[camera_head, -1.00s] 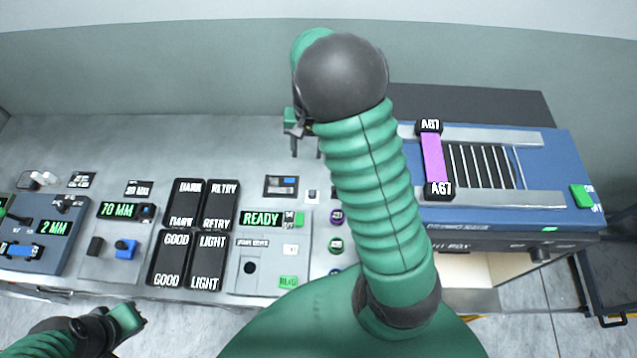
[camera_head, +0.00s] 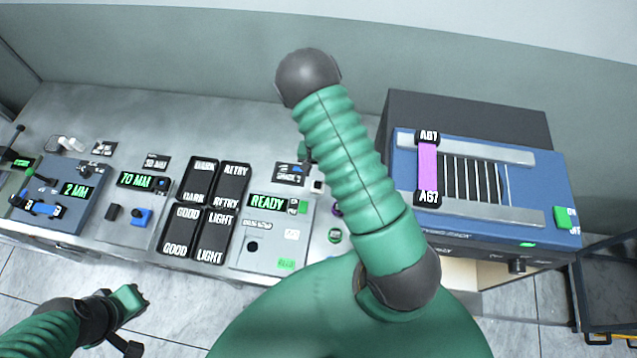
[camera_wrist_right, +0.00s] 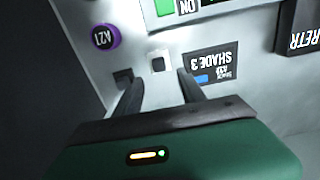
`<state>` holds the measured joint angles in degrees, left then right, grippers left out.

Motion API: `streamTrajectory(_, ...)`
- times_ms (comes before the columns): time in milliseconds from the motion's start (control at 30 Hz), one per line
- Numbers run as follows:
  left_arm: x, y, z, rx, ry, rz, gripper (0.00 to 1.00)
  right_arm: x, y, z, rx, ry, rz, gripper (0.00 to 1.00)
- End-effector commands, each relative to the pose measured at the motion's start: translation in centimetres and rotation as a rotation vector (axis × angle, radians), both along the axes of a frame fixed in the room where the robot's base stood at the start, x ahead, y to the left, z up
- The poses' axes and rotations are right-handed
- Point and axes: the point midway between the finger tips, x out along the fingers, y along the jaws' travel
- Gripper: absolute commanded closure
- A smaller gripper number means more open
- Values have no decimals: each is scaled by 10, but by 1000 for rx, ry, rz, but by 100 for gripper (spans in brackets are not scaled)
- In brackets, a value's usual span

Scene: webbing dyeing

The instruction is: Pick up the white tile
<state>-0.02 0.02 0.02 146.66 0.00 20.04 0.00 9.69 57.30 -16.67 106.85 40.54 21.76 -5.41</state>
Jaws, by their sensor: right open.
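The white tile (camera_head: 318,186) is a small pale block on the grey bench, right of the shade card (camera_head: 290,172) in the head view. In the right wrist view the tile (camera_wrist_right: 158,62) has a dark patch and lies just ahead of the fingertips, near the line between them. My right gripper (camera_wrist_right: 155,80) is open and empty over the bench. In the head view my own arm hides most of it. My left gripper (camera_head: 138,296) hangs low at the left, away from the tile; its jaw opening is unclear.
The READY panel (camera_head: 302,255) lies in front of the tile. Black label blocks (camera_head: 222,190) stand at the left, and a blue machine (camera_head: 540,175) at the right. Bench behind the card is clear.

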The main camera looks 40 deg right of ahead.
Motion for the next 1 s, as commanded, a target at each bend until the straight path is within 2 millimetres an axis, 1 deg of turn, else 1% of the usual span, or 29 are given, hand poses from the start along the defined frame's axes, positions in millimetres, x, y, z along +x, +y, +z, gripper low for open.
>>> streamTrajectory(67,0,0,7,0,0,0,100,-1,1,-5,0,2,2,53)
streamTrajectory(200,0,0,23,0,0,1,100,-4,1,-27,1,5,-1,53)
streamTrajectory(300,0,0,25,0,0,1,100,-3,0,-46,2,4,1,53)
streamTrajectory(333,0,0,25,0,0,1,100,-2,-1,-49,2,3,0,53)
streamTrajectory(400,0,0,25,0,0,1,100,-2,-1,-53,2,1,1,53)
streamTrajectory(567,0,0,24,0,0,1,100,-2,-1,-54,1,1,2,53)
streamTrajectory(667,0,0,24,0,0,0,100,-2,-1,-53,1,0,2,64)
streamTrajectory(933,0,0,24,0,0,0,100,-2,0,-53,1,1,2,100)
streamTrajectory(1000,0,0,24,0,0,0,100,-2,0,-53,1,1,2,100)
